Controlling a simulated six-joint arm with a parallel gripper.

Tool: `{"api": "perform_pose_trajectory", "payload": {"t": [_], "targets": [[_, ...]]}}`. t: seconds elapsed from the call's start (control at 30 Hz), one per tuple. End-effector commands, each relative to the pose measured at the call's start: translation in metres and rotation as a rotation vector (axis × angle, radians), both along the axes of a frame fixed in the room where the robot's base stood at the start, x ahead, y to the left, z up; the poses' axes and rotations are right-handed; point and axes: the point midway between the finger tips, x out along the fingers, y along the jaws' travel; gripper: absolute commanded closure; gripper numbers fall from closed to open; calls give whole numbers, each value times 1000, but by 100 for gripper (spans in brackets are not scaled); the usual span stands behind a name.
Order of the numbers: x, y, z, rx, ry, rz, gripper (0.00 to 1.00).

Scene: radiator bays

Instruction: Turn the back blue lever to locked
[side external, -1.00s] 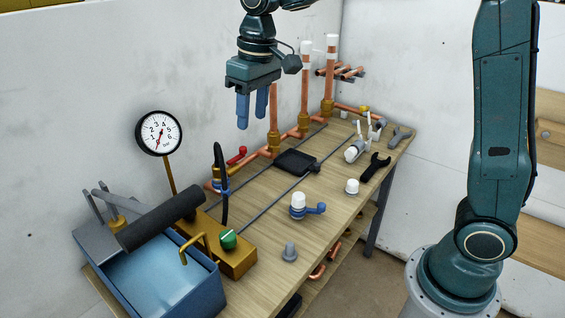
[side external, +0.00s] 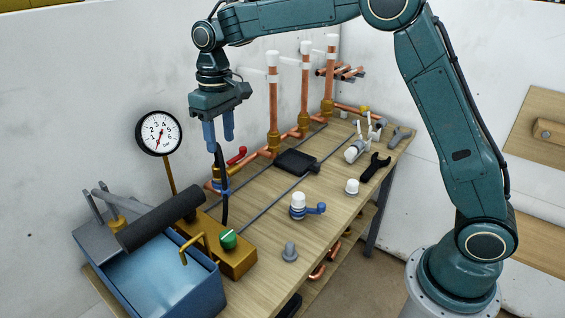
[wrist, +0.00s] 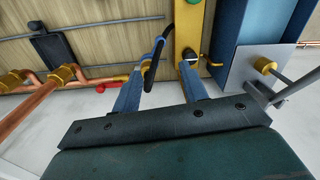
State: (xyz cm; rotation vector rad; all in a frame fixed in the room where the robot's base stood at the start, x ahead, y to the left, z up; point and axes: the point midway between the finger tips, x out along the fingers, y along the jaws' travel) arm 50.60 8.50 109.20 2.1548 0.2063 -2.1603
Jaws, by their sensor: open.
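A small blue lever (side external: 222,190) shows at the back of the bench, beside a brass valve and partly hidden by an upright black hose (side external: 225,212). In the wrist view a blue part (wrist: 159,43) by the black hose appears to be this lever. My gripper (side external: 219,147) is open and empty, pointing down above the back lever and close to the hose top. In the wrist view its fingers (wrist: 160,72) stand either side of the hose.
A red lever (side external: 237,156) sits just behind. Copper pipes (side external: 273,105) rise along the wall. A pressure gauge (side external: 159,133), a blue trough (side external: 165,285) and a brass block with a green knob (side external: 228,239) stand at left. A black tray (side external: 297,161) lies mid-bench.

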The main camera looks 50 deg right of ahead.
Motion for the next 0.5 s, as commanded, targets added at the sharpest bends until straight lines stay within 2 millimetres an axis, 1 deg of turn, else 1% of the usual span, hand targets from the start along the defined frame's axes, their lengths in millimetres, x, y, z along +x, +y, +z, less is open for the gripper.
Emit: {"api": "perform_pose_trajectory", "payload": {"t": [0.27,0.5], "targets": [[-1,1,-30,-1,5,1,57],[-1,2,-67,-1,5,0,57]]}}
